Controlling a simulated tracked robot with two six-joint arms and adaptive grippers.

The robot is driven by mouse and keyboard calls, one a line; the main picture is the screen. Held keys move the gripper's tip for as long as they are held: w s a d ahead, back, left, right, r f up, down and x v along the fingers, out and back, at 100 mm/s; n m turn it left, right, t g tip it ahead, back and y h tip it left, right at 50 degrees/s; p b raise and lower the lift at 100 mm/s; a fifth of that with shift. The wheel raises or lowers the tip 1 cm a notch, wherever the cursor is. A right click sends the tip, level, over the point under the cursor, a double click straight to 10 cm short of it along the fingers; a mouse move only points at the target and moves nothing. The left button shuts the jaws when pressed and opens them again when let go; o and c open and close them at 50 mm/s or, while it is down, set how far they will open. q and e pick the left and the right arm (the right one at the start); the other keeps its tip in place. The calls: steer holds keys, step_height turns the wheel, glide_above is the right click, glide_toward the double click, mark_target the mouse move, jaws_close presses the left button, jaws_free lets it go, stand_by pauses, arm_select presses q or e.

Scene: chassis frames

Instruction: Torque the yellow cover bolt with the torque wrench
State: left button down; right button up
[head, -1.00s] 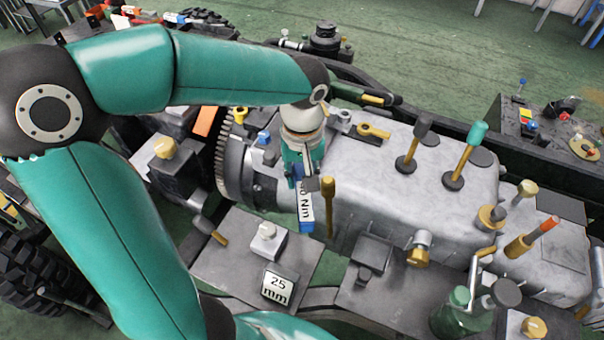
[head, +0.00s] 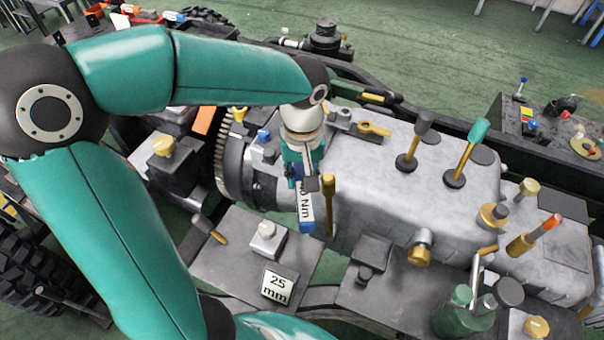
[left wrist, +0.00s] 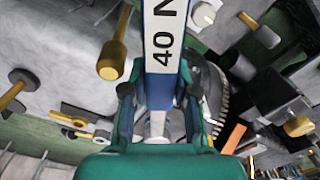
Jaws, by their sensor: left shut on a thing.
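My left gripper (head: 304,172) is shut on the torque wrench (head: 305,215), a blue bar with a white label ending in "Nm". In the left wrist view the wrench (left wrist: 166,45) stands between the two fingers (left wrist: 160,98), and its label reads "40 N". The wrench is held beside the grey gearbox housing (head: 375,190), near an upright brass-coloured handle (head: 328,205). Several yellow bolt heads show, among them one on a dark block at the left (head: 163,146) and one at the lower right (head: 535,327). I cannot tell which is the cover bolt. The wrench's working end is hidden. My right gripper is not in view.
Two levers, one black-knobbed (head: 412,145) and one green-knobbed (head: 467,155), rise from the housing. A "25 mm" block (head: 278,286) sits on a grey plate (head: 225,262). A green can (head: 462,313) stands at the lower right.

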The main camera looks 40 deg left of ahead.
arm_select(q)
steer(key=shift+f+b, duration=0.55)
steer(key=shift+b, duration=0.05)
stand_by(0.8)
steer(key=shift+a, duration=0.1)
stand_by(0.4)
steer(key=shift+s+a+m, duration=0.9)
steer(key=shift+a+m, duration=0.15)
steer(key=shift+m, duration=0.35)
steer(key=shift+s+a, duration=0.1)
steer(key=shift+s+a+m, duration=0.3)
steer(key=shift+a+m, duration=0.3)
steer(key=shift+m, duration=0.1)
steer(key=shift+s+a+m, duration=0.3)
steer(key=shift+a+m, duration=0.3)
steer(key=shift+m, duration=0.1)
steer(key=shift+a, duration=0.25)
steer(key=shift+w+d+n, duration=0.25)
steer(key=shift+d+n, duration=0.2)
steer(key=shift+d, duration=0.15)
steer(key=shift+w+d+n, duration=0.2)
steer(key=shift+d+n, duration=0.25)
steer(key=shift+d, duration=0.1)
